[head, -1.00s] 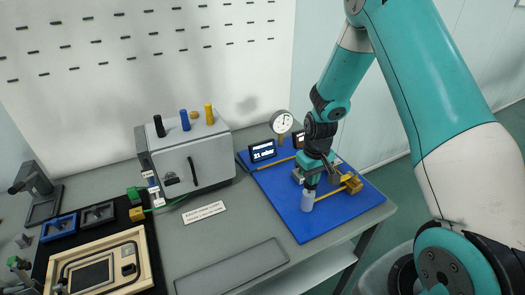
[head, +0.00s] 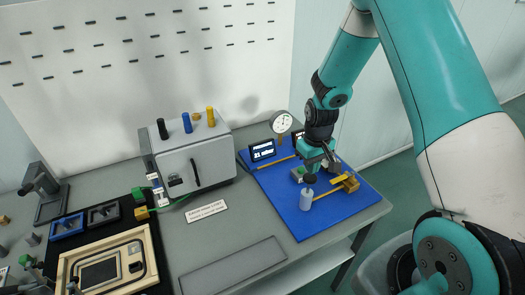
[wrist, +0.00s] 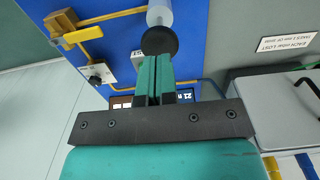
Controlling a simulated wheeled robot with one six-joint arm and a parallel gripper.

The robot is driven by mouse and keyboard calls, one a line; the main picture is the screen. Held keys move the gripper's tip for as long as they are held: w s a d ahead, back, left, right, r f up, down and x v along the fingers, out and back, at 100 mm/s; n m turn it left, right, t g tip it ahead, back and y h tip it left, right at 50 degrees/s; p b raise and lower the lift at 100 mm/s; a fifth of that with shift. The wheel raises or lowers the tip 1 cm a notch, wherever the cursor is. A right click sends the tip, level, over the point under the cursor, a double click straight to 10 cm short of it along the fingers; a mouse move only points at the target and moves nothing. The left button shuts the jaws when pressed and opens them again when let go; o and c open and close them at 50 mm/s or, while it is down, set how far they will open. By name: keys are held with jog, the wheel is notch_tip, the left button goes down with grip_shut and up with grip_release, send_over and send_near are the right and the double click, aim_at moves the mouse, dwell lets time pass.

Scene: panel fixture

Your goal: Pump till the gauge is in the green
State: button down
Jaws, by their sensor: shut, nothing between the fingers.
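The pump is a small pale cylinder (head: 306,200) with a black round knob (head: 310,179) on top, standing upright on the blue board (head: 345,212). In the wrist view the knob (wrist: 159,41) is just beyond my fingertips. My gripper (head: 313,170) is shut and empty, close above and behind the knob; whether it touches cannot be told. The round white gauge (head: 281,122) stands at the board's back; its needle and any green zone are too small to read. A dark display (head: 263,150) is beside it, its digits partly hidden in the wrist view.
Yellow pipes and a yellow valve (head: 348,183) lie right of the pump. A grey cabinet (head: 195,163) with coloured posts stands to the left. A flat grey tray (head: 232,265) lies in front. The table's right edge is close to the board.

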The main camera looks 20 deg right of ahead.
aim_at(310, 177)
jog(key=shift+f, duration=0.1)
jog(key=shift+f+b, duration=2.35)
jog(key=shift+f, duration=0.75)
jog(key=shift+r+p, duration=2.55)
jog(key=shift+r, duration=0.65)
jog(key=shift+r, duration=0.1)
notch_tip(310, 177, up, 5)
jog(key=p, duration=0.4)
jog(key=shift+a, duration=0.1)
